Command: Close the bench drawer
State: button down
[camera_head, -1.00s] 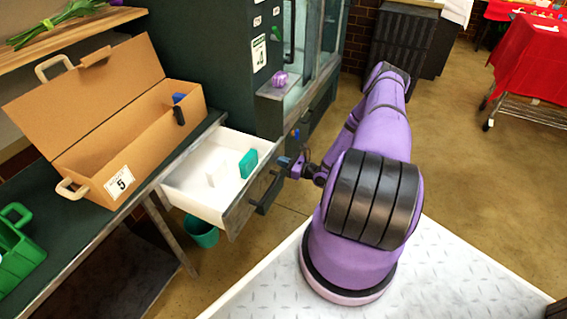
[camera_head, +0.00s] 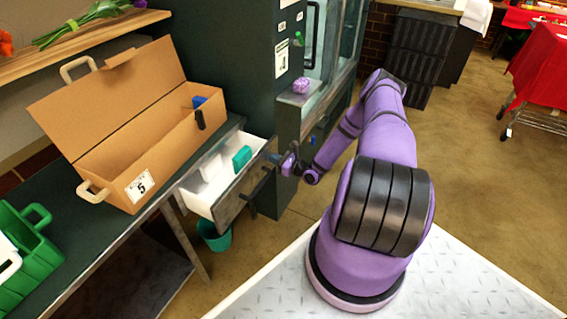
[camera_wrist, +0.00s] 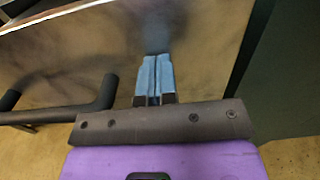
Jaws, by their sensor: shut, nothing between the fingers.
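The bench drawer (camera_head: 226,208) is partly pulled out from under the green bench top. It holds a green box (camera_head: 242,158) and a white item. Its dark bar handle (camera_head: 262,183) is on the front panel. My gripper (camera_head: 277,159) is at the right end of the drawer front, near its upper edge. In the wrist view, the blue fingertips of my gripper (camera_wrist: 154,80) are together and empty, against or very close to the drawer front (camera_wrist: 110,50). The handle (camera_wrist: 60,113) is to their left. Whether they touch cannot be told for sure.
A cardboard box (camera_head: 140,165) marked 5 and a green caddy (camera_head: 35,262) stand on the bench (camera_head: 100,218). A teal bucket (camera_head: 216,238) is on the floor below the drawer. A dark green cabinet (camera_head: 240,75) stands right behind the drawer.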

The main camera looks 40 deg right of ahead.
aim_at(244, 147)
jog(key=x, duration=1.5)
jog(key=shift+w+a, duration=0.15)
jog(key=shift+w, duration=0.25)
jog(key=shift+w+a+r, duration=0.1)
jog(key=shift+w, duration=0.2)
